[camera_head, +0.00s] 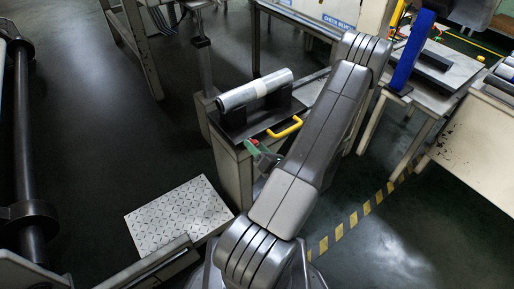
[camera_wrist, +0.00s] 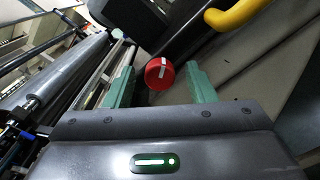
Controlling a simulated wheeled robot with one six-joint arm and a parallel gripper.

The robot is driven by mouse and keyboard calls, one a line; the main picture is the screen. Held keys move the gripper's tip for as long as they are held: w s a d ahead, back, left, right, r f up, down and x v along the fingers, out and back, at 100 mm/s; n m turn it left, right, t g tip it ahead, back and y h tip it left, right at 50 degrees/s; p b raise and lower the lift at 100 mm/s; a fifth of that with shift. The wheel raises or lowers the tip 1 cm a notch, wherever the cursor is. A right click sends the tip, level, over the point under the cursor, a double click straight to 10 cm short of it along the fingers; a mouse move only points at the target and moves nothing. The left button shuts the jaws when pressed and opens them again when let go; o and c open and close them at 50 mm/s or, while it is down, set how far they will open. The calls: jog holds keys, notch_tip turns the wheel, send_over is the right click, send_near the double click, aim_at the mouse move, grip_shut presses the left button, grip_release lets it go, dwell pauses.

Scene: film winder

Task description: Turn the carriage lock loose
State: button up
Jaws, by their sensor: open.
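The carriage lock appears as a round red knob (camera_wrist: 159,74) with a white mark across its face in the wrist view. My gripper (camera_wrist: 161,66) is open, with one green finger to the left of the knob and one to the right. A gap shows on each side, so neither finger appears to touch it. How deep the knob sits between the fingers I cannot tell. In the head view a small red part of the knob (camera_head: 254,142) shows beside my green fingers (camera_head: 262,154), at the carriage's near side. My arm hides part of the carriage.
A yellow handle (camera_head: 285,128) rises close to the knob; it also shows in the wrist view (camera_wrist: 238,13). A silver film roll (camera_head: 255,90) lies on dark supports on the carriage. A diamond-plate step (camera_head: 180,215) is at lower left. Open floor lies left of the carriage.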

jog(key=c, duration=1)
jog(key=shift+o, duration=0.2)
jog(key=n+b, duration=1.5)
jog(key=n, duration=0.8)
jog(key=shift+n, duration=0.4)
